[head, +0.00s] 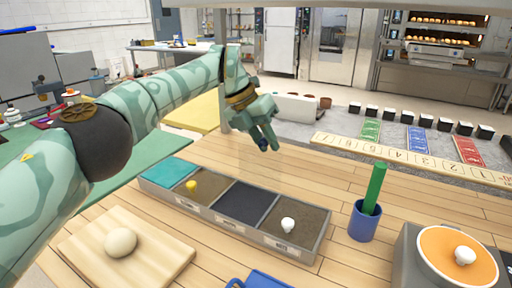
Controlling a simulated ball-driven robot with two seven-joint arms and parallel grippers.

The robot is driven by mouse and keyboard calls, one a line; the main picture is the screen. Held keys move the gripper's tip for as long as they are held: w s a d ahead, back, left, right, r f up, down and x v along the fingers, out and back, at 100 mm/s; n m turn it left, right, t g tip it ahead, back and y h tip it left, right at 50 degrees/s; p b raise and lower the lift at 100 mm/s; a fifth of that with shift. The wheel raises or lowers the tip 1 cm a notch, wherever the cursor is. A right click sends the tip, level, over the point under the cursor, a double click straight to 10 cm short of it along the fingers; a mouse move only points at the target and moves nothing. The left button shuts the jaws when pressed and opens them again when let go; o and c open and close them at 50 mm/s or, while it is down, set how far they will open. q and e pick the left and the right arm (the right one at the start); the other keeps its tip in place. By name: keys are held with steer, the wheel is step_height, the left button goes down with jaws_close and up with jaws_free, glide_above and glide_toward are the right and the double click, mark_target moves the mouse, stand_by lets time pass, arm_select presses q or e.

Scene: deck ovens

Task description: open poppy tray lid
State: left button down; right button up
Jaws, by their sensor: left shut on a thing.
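A long grey tray (325,237) with several compartments stands on the wooden counter. One compartment holds a dark, poppy-like fill (245,201) and shows no knob on it. A yellow knob (191,185) is over the brown compartment to its left, and a white knob (288,224) is over the brown one to its right. My left gripper (266,143) is in the air above and behind the dark compartment. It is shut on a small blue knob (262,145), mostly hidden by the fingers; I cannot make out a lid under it. My right gripper is not in view.
A blue cup (363,222) with a green stick (375,188) stands right of the tray. A board with a dough ball (121,242) lies front left. An orange round plate (456,254) is front right. A numbered strip (410,158) lies behind.

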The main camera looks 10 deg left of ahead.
arm_select(q)
steer(key=shift+w+f, duration=0.1)
steer(key=shift+f, duration=0.2)
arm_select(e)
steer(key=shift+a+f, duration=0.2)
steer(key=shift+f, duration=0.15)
